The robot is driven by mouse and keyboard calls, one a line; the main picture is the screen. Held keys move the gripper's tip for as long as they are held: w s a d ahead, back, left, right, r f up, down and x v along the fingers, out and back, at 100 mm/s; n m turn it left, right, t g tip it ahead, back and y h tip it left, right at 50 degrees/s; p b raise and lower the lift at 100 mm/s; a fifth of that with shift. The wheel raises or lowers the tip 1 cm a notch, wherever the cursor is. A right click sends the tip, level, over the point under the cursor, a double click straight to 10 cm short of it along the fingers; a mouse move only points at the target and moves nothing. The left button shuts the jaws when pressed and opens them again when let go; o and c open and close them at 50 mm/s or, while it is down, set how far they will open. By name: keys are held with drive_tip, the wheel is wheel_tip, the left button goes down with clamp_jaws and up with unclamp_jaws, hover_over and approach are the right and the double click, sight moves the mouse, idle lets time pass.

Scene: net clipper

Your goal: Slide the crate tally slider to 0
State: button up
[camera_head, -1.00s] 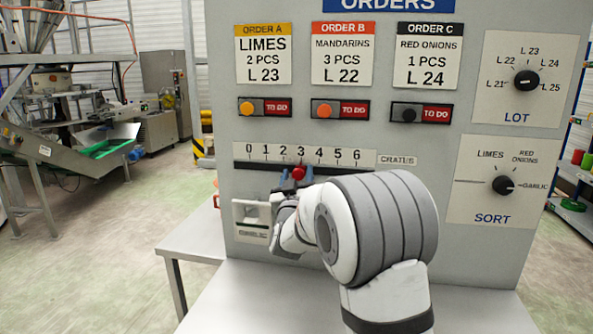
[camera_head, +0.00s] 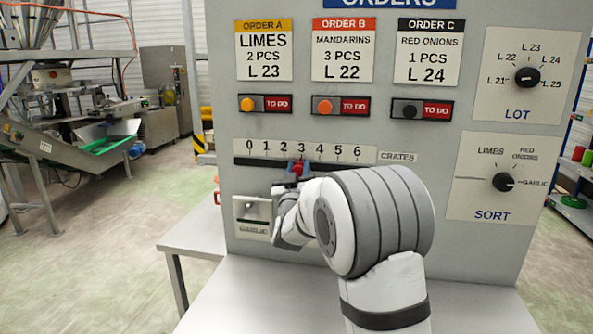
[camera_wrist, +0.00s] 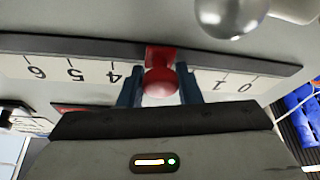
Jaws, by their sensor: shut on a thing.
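The crate tally slider is a red knob (camera_head: 297,169) in a dark horizontal slot (camera_head: 260,162), under a scale marked 0 to 6. It stands at about the 3 mark. My gripper (camera_head: 297,168) reaches it from below and is shut on it. In the wrist view the round red knob (camera_wrist: 160,82) sits between the two blue fingers of my gripper (camera_wrist: 160,88). The scale (camera_wrist: 70,68) is upside down there, with 6, 5 and 4 on the left and 1 and 0 on the right. The knob and fingers hide the marks between.
A small framed slot panel (camera_head: 253,217) is below the scale's left end. A rounded metal part (camera_wrist: 230,15) shows near the scale in the wrist view. The LOT dial (camera_head: 527,77) and SORT dial (camera_head: 503,182) are at the right. The slot left of the knob looks clear.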

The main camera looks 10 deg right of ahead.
drive_tip(key=shift+w+a+f+b, duration=0.1)
drive_tip(key=shift+w+a+b, duration=0.1)
drive_tip(key=shift+a, duration=0.15)
drive_tip(key=shift+w+a+f+b, duration=0.1)
drive_tip(key=shift+a+b, duration=0.1)
drive_tip(key=shift+a, duration=0.15)
clamp_jaws()
drive_tip(key=w+a, duration=0.1)
drive_tip(key=a, duration=0.3)
drive_tip(key=w+a+b, duration=0.1)
drive_tip(key=w+a, duration=0.1)
drive_tip(key=a, duration=0.2)
drive_tip(key=w+a, duration=0.2)
drive_tip(key=a, duration=0.2)
drive_tip(key=shift+a+r+b, duration=0.1)
drive_tip(key=shift+a+b, duration=0.05)
drive_tip(key=shift+b, duration=0.25)
drive_tip(key=shift+a+r, duration=0.15)
drive_tip(key=shift+a, duration=0.15)
drive_tip(key=o, duration=0.6)
unclamp_jaws()
drive_tip(key=o, duration=0.4)
drive_tip(key=shift+w+a, duration=0.15)
drive_tip(key=shift+c, duration=0.2)
drive_tip(key=shift+o, duration=0.6)
